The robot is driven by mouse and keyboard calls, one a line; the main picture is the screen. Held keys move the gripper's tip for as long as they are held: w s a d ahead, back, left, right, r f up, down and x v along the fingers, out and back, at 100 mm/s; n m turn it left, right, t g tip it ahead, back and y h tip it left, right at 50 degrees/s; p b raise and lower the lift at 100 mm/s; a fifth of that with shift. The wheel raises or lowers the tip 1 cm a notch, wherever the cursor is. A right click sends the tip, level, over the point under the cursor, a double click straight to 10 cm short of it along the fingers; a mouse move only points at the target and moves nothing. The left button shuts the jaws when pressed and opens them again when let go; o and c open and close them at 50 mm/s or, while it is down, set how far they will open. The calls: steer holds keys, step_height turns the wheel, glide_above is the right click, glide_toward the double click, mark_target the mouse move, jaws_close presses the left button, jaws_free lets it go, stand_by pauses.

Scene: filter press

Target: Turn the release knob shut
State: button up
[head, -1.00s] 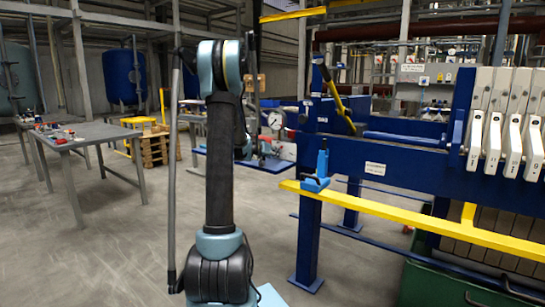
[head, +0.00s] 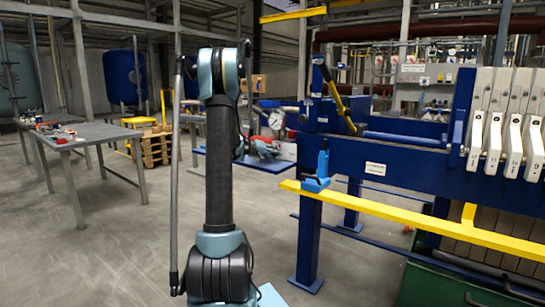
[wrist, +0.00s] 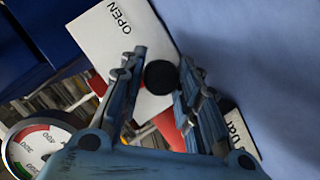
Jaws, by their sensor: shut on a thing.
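The release knob (wrist: 161,77) is a round black knob in the wrist view. It sits between the fingertips of my gripper (wrist: 160,66), which is shut on it. A white plate (wrist: 105,38) marked "OPEN" lies behind the knob, and a second label (wrist: 240,132) shows partly at the right, cut off by a finger. Part of a red piece shows behind the left finger. In the head view my arm stands in front, and I cannot make out the gripper or the knob there.
A pressure gauge (wrist: 40,145) is close at the lower left in the wrist view; it also shows in the head view (head: 276,121). The blue press frame (head: 400,160) with a yellow rail (head: 400,210) stands right. A grey table (head: 90,134) is left. Open floor lies between.

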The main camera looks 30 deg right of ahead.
steer(key=shift+w+a, duration=0.1)
steer(key=shift+w, duration=0.1)
steer(key=o, duration=1.1)
steer(key=shift+c, duration=0.2)
steer(key=shift+s, duration=0.1)
steer(key=m, duration=0.1)
steer(key=m+t, duration=0.1)
steer(key=shift+s+m+t+y, duration=0.2)
steer(key=shift+m+t+y, duration=0.1)
steer(key=shift+y, duration=0.1)
steer(key=m+t, duration=0.1)
steer(key=m, duration=0.1)
steer(key=shift+s+m+t+y, duration=0.1)
steer(key=shift+m+t+y, duration=0.2)
steer(key=shift+t+y, duration=0.1)
steer(key=v, duration=1.7)
